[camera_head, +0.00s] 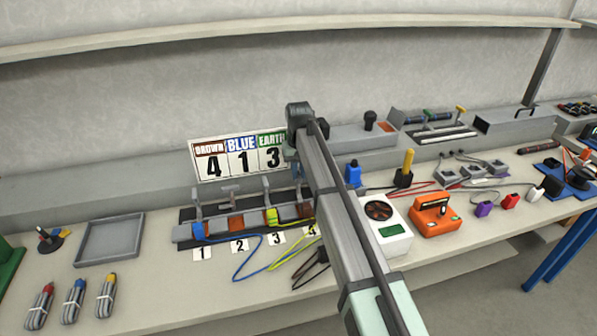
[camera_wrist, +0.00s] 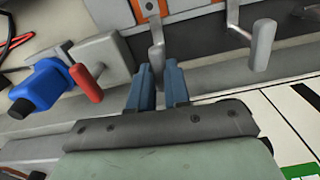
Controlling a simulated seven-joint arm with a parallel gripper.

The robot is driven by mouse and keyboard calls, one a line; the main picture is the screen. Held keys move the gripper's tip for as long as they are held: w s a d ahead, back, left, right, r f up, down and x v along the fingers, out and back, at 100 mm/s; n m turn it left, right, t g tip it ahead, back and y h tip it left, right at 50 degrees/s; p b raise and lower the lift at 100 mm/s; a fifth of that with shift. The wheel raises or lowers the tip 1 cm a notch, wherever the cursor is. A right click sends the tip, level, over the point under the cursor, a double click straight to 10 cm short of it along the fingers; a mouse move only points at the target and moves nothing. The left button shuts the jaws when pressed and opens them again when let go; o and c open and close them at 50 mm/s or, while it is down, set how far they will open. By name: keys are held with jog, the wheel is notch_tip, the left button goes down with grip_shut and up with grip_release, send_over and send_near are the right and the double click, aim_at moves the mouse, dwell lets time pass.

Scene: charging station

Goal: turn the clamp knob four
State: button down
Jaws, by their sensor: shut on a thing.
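In the wrist view, my gripper (camera_wrist: 159,75) has its two blue fingers on either side of a grey upright clamp knob (camera_wrist: 157,57), shut on it. It is the clamp at the label 4 (camera_head: 312,231) end of the row. In the head view, my gripper (camera_head: 295,168) comes down over that end, and my arm hides most of the knob. The neighbouring clamp knob (camera_wrist: 263,45) stands apart from my fingers in the wrist view. The clamp block (camera_head: 183,232) holds a blue wire at 1 and a yellow-green wire at 3.
A sign (camera_head: 238,158) reading brown 4, blue 1, earth 3 stands behind the clamps. A blue part (camera_wrist: 40,85) and a red handle (camera_wrist: 86,83) lie close beside my gripper. A grey tray (camera_head: 110,240) is at left; a white fan box (camera_head: 383,228) is at right.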

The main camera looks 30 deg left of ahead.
jog(key=shift+n, duration=0.6)
jog(key=c, duration=1.1)
grip_release()
jog(key=shift+r, duration=0.1)
notch_tip(320, 180, up, 14)
jog(key=shift+f, duration=0.15)
